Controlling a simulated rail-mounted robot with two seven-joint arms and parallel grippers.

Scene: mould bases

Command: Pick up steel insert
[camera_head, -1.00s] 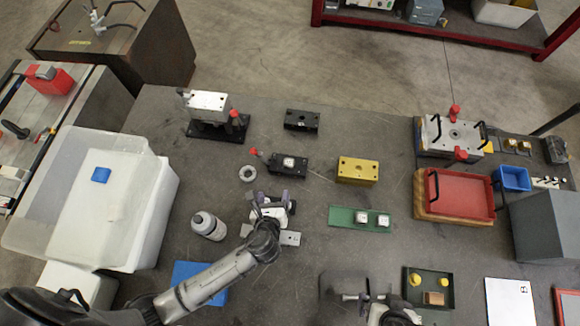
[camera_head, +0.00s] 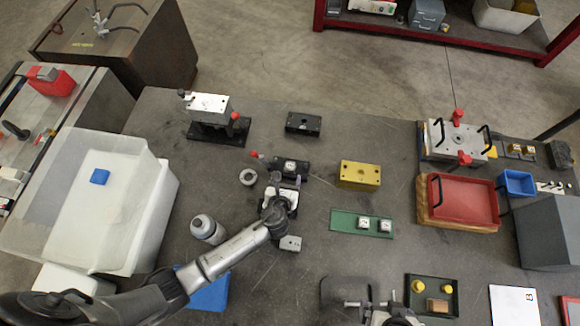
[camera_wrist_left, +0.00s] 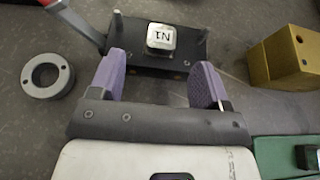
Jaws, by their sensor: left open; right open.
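A small silver block marked "IN", the steel insert (camera_wrist_left: 161,38), sits on a black base (camera_wrist_left: 185,62) with upright pins. In the head view the insert (camera_head: 290,165) is on the black base (camera_head: 302,170) in the middle of the table. My left gripper (camera_wrist_left: 158,76) is open, with its purple fingers pointing at the base. The insert lies just beyond the fingertips and not between them. In the head view my left gripper (camera_head: 285,182) is right at the near side of the base. My right gripper (camera_head: 366,304) is open and empty near the front edge.
A grey ring (camera_head: 248,177) lies left of the base, and a yellow block (camera_head: 359,174) stands to the right. A green plate (camera_head: 345,221) carries two similar silver blocks. A black block (camera_head: 303,123) lies behind.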

